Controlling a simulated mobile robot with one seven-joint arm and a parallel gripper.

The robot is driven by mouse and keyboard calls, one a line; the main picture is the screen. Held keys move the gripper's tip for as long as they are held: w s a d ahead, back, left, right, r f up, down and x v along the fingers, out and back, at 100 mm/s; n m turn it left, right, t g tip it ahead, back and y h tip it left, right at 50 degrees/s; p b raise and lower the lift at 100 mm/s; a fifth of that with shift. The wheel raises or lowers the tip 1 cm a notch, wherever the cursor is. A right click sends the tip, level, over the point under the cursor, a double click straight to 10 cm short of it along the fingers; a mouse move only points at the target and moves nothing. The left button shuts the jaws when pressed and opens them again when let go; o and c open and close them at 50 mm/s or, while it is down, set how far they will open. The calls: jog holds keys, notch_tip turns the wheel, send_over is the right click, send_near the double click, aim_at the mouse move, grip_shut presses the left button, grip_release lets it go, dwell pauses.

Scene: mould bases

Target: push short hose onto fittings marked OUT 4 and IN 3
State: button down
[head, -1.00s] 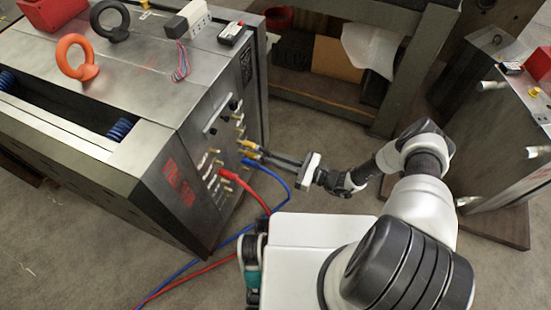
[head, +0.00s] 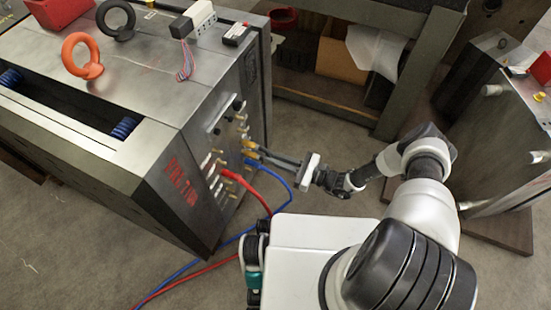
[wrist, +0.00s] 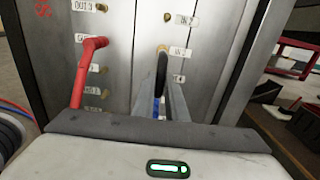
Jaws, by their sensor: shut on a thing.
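My gripper (head: 263,151) reaches left to the fittings on the side face of the steel mould base (head: 205,165). The OUT 3 label (wrist: 88,7) is at upper left.
A red hose (head: 240,179) and a blue hose (head: 277,171) plug into the same face, below my gripper, and run to the floor. An orange eyebolt (head: 82,55) stands on top. A shelf (head: 330,100) is behind; another mould base (head: 505,130) stands right.

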jog(key=shift+w+a, duration=0.1)
jog(key=shift+a, duration=0.15)
jog(key=shift+w+a, duration=0.1)
jog(key=shift+a, duration=0.1)
dwell(0.3)
jog(key=c, duration=1.3)
grip_release()
jog(key=shift+d, duration=0.1)
jog(key=v, duration=0.7)
